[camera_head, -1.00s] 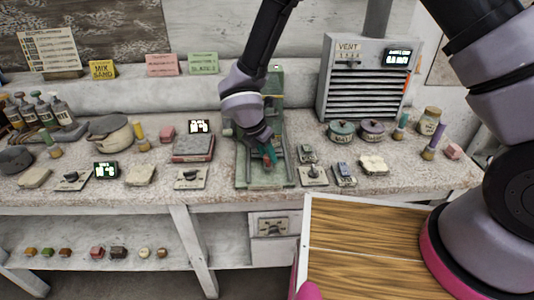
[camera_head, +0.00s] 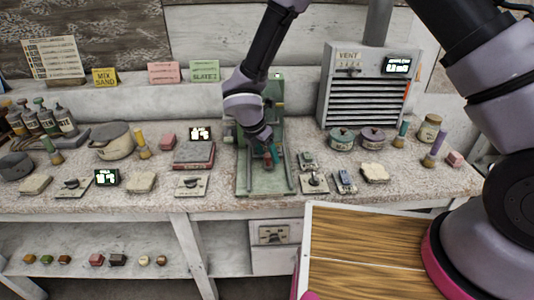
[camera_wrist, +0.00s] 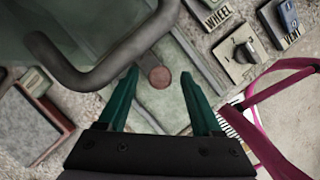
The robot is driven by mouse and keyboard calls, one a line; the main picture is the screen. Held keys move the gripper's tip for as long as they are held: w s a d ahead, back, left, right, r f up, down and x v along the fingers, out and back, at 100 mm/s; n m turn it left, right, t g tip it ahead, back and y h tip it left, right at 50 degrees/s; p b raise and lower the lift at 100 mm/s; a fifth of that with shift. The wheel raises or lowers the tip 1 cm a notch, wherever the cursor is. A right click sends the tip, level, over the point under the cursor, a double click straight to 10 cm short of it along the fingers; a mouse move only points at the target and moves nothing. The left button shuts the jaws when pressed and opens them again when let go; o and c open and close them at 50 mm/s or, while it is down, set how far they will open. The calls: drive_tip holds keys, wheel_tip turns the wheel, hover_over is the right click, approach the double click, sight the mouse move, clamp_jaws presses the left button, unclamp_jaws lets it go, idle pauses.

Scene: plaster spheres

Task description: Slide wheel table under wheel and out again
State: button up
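The green machine with a flat bed and side rails (camera_head: 257,182) stands mid-bench; I take its bed to be the wheel table. In the wrist view the pale green slab (camera_wrist: 160,107) lies below my gripper (camera_wrist: 160,75), with a reddish-brown round knob (camera_wrist: 160,78) at its upper part. My gripper's teal fingers are spread apart, one either side of the knob, with gaps to both; I cannot tell their height over it. In the head view my gripper (camera_head: 269,158) is over the bed. My arm hides much of the machine, and I cannot make out the wheel.
A dark curved bar (camera_wrist: 105,75) passes close to my left finger. A red-grey block (camera_head: 194,153) stands left. The vent box (camera_head: 365,85) stands behind right.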

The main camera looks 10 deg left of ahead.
drive_tip(key=v, duration=1)
drive_tip(key=shift+r, duration=0.35)
drive_tip(key=shift+s+a, duration=0.1)
drive_tip(key=shift+s, duration=0.05)
drive_tip(key=c, duration=0.3)
drive_tip(key=shift+s+f, duration=0.25)
drive_tip(key=c, duration=0.5)
drive_tip(key=s+f+t+h, duration=0.1)
drive_tip(key=s+f+t, duration=0.1)
drive_tip(key=s+f+n+t+h, duration=0.1)
drive_tip(key=s+f, duration=0.2)
drive_tip(key=s+f+t+h, duration=0.1)
drive_tip(key=s+f+t, duration=0.1)
drive_tip(key=s+f, duration=0.1)
drive_tip(key=shift+f+n+t+h, duration=0.2)
drive_tip(key=shift+n+t+h, duration=0.1)
drive_tip(key=shift+n+h, duration=0.1)
clamp_jaws()
drive_tip(key=s+a+n+t+y, duration=0.2)
drive_tip(key=s+t, duration=0.3)
drive_tip(key=t, duration=0.2)
drive_tip(key=x, duration=0.9)
drive_tip(key=f+x, duration=0.1)
drive_tip(key=x, duration=0.3)
drive_tip(key=shift+w+d+f, duration=0.1)
drive_tip(key=shift+w+d, duration=0.05)
drive_tip(key=shift+w, duration=0.2)
